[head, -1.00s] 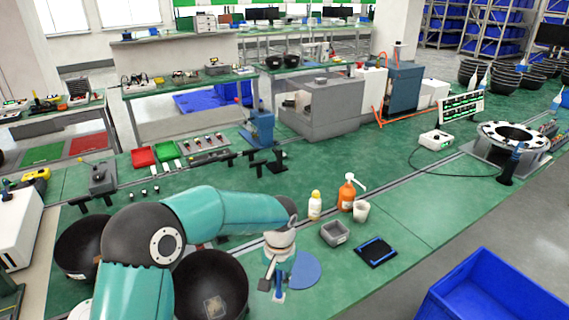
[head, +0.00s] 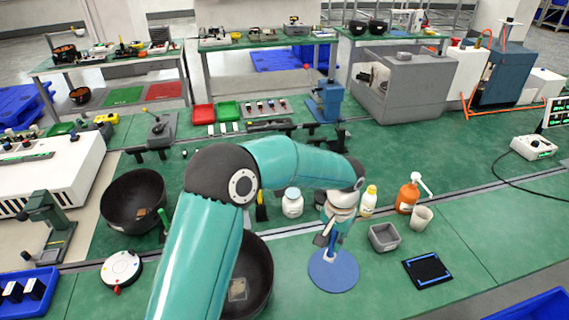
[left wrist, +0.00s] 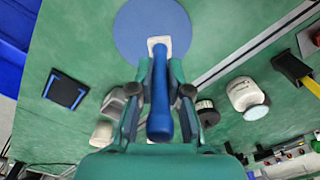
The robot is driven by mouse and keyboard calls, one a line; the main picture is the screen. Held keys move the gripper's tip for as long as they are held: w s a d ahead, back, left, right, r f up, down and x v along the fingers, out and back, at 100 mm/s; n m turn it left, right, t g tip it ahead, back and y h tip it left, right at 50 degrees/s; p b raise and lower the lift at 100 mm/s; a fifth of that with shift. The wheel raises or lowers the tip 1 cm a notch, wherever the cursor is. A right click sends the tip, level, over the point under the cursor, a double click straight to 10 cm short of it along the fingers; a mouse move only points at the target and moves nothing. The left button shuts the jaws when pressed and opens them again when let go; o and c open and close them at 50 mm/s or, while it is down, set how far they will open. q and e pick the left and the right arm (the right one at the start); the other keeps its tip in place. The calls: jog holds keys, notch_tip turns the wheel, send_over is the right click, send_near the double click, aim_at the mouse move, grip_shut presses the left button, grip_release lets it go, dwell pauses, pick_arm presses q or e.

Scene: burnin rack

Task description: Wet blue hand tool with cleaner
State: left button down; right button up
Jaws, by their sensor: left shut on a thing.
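My left gripper (head: 331,230) is shut on the blue hand tool, whose blue handle (left wrist: 160,120) stands between the fingers in the left wrist view. A pale square head (left wrist: 158,44) shows at the tool's far end. The tool is over the round blue mat (head: 334,277); I cannot tell whether it touches it. A small bottle with a yellow cap (head: 369,201) and an orange pump bottle (head: 407,196) stand behind and right of the gripper; I cannot read which holds cleaner. My right gripper is not in view.
A grey square tray (head: 384,238), a beige cup (head: 421,217) and a black pad with a blue edge (head: 428,270) lie to the right. A white jar (head: 292,204) stands behind the gripper. Black bowls (head: 132,200) are at left. The bench at right front is clear.

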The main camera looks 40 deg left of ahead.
pick_arm(q)
jog(key=w+a+r+n+t+b, duration=0.2)
jog(key=w+a+n+b, duration=0.1)
jog(key=a, duration=0.5)
jog(key=w+a+r+n+t+h+b, duration=0.1)
jog(key=w+a+r+n+t+b, duration=0.15)
jog(key=a, duration=0.45)
jog(key=w+a+r+n+t+b, duration=0.2)
jog(key=w+a+r+b, duration=0.15)
jog(key=a, duration=0.45)
notch_tip(320, 180, down, 6)
jog(key=b, duration=0.5)
jog(key=shift+w+d+f, duration=0.2)
jog(key=shift+w+d, duration=0.1)
jog(key=shift+f+b, duration=0.65)
jog(key=shift+f, duration=0.35)
jog(key=shift+r, duration=0.15)
notch_tip(320, 180, up, 7)
jog(key=p, duration=0.6)
jog(key=shift+p, duration=0.3)
dwell(0.5)
